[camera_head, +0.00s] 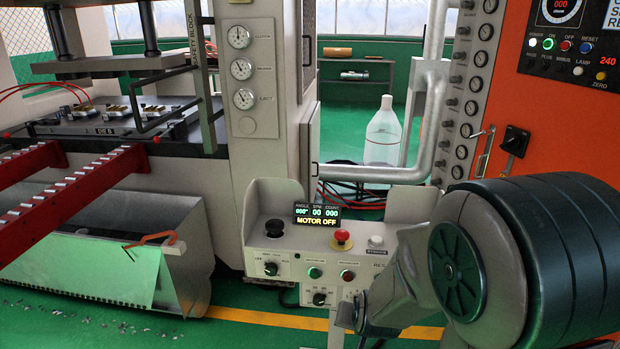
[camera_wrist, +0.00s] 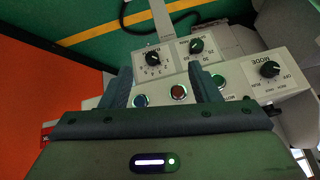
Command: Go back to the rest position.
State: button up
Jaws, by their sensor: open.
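My gripper shows in the wrist view (camera_wrist: 158,92), with its two dark fingers apart and nothing held between them. The control box's buttons and knobs appear beyond the fingers. A red-lit button (camera_wrist: 178,91) shows in the gap between them, and a green-lit button (camera_wrist: 218,96) lies just right of the right finger. The control box (camera_head: 275,234) stands at the lower centre, with a display reading MOTOR OFF (camera_head: 317,215).
A press (camera_head: 85,65) is at left, above a metal bin (camera_head: 190,240). An orange panel (camera_head: 570,110) is at right. A clear bottle (camera_head: 383,135) stands behind. Green floor lies in front.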

jog(key=s+d+r+n+g+p, duration=0.1)
jog(key=s+d+r+g+p, duration=0.1)
jog(key=s+r, duration=0.6)
jog(key=s+d+r+n+g+p, duration=0.1)
jog(key=s+d+r+p, duration=0.1)
jog(key=s+r, duration=0.5)
notch_tip(320, 180, up, 5)
jog(key=shift+s+d+f+n+g+p, duration=0.15)
jog(key=shift+s+n+g+p, duration=0.25)
jog(key=shift+p, duration=0.45)
